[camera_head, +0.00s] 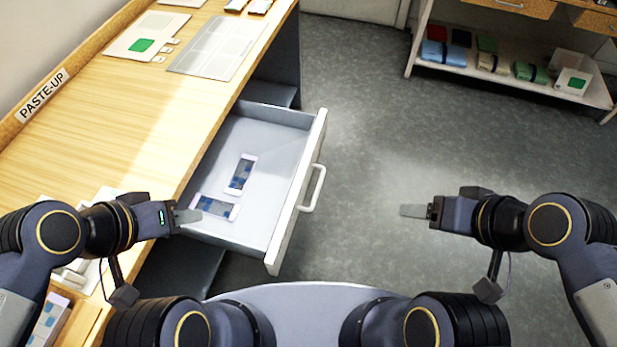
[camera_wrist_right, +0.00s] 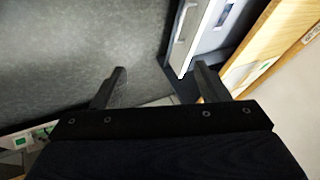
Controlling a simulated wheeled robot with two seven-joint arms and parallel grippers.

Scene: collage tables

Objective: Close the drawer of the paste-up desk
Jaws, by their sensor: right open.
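The paste-up desk (camera_head: 130,110) stands at the left with its "PASTE-UP" label on the back edge. Its drawer (camera_head: 262,130) is pulled out to the right, with a white front and a bar handle (camera_head: 313,190). Two cards with blue patches (camera_head: 241,175) lie inside. My left gripper (camera_head: 198,216) is over the near left part of the drawer; its jaw gap cannot be made out. My right gripper (camera_head: 405,211) is over the floor, to the right of the handle and apart from it. In the right wrist view its fingers (camera_wrist_right: 160,85) are spread and empty, with the drawer front (camera_wrist_right: 188,35) beyond them.
A shelf unit (camera_head: 500,75) with folded coloured items stands at the back right. Sheets and a grey board (camera_head: 217,45) lie on the desk top. The grey floor (camera_head: 375,130) between desk and shelf is clear.

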